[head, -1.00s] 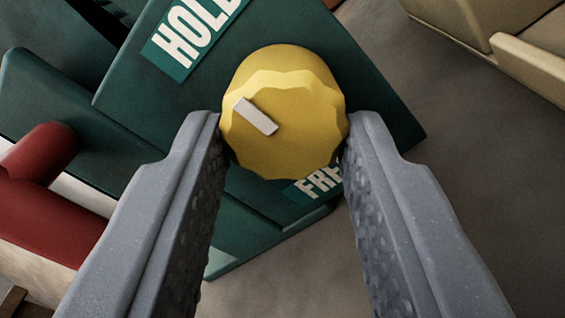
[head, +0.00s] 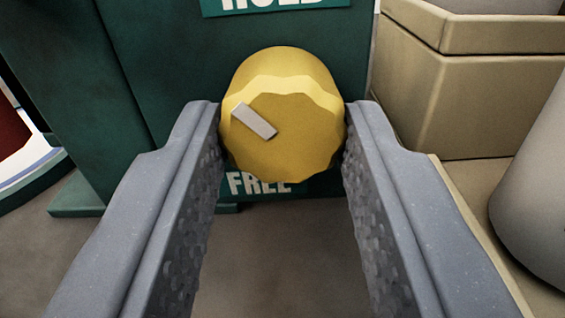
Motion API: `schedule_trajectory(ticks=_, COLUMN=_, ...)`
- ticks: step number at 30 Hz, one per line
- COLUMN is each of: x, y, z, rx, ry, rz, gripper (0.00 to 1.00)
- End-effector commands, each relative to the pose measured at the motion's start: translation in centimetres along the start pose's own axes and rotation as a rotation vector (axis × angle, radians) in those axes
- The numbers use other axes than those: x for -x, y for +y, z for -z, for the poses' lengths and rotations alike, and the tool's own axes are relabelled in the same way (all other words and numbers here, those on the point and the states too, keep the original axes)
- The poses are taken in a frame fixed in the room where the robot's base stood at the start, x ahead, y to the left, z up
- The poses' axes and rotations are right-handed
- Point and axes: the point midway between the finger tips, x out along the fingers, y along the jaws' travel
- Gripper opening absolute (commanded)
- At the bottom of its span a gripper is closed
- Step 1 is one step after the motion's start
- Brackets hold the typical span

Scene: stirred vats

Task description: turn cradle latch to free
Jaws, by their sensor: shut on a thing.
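The cradle latch is a round yellow knob (head: 300,130) with a scalloped edge and a pale pointer mark on its face. It sits on a dark green panel (head: 165,75) in the middle of the head view. The mark slants to the upper left, between the HOLD label (head: 280,4) above and the FREE label (head: 258,184) below. It lines up with neither label. My gripper (head: 283,130) is shut on the knob, one finger on its left side and one on its right. The knob hides part of the FREE label.
A beige box (head: 440,85) stands close on the right, with a pale rounded object (head: 535,190) at the right edge. Something dark red (head: 12,135) shows at the far left. Bare grey-brown floor (head: 280,270) lies below the panel.

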Motion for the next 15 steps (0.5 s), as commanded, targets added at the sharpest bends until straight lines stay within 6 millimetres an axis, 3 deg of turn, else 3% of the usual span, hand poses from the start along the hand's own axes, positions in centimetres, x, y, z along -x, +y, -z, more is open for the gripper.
schedule_trajectory(ticks=1, x=0.01, y=0.4, z=0.86, rx=0.043, ry=0.014, rz=-0.006, gripper=0.09)
schedule_trajectory(ticks=15, x=-0.03, y=0.3, z=0.85, rx=0.49, ry=0.016, rz=-0.008, gripper=0.09)
